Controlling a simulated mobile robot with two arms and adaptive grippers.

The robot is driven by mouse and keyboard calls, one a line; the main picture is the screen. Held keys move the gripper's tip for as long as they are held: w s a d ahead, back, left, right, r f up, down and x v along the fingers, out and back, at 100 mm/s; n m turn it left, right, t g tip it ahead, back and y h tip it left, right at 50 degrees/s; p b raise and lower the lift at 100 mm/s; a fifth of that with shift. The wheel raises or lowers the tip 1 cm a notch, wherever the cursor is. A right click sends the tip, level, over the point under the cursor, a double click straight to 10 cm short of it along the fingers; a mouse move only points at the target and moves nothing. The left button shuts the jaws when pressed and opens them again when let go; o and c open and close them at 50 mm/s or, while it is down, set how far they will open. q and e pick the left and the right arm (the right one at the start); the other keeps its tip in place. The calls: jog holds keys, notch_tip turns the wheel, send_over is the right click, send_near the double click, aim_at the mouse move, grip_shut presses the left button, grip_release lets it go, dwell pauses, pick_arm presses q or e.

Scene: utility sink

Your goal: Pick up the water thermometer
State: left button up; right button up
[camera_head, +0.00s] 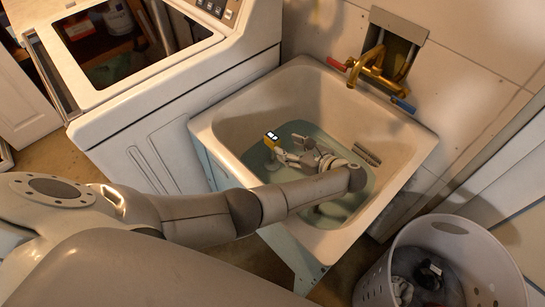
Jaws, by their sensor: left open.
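My right gripper is not in view.
The sink holds shallow greenish water (333,212). A brass faucet (368,68) with red and blue handles is on the wall behind. A perforated laundry basket (460,235) with dark cloth stands at lower right.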

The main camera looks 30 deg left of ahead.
aim_at(278, 141)
pick_arm(q)
jog(key=x, duration=0.3)
jog(key=shift+a, duration=0.3)
jog(key=shift+r+x, duration=0.15)
jog(key=shift+x, duration=1.2)
jog(key=shift+r+x, duration=0.1)
jog(key=shift+x, duration=1.25)
jog(key=shift+w, duration=0.2)
grip_shut()
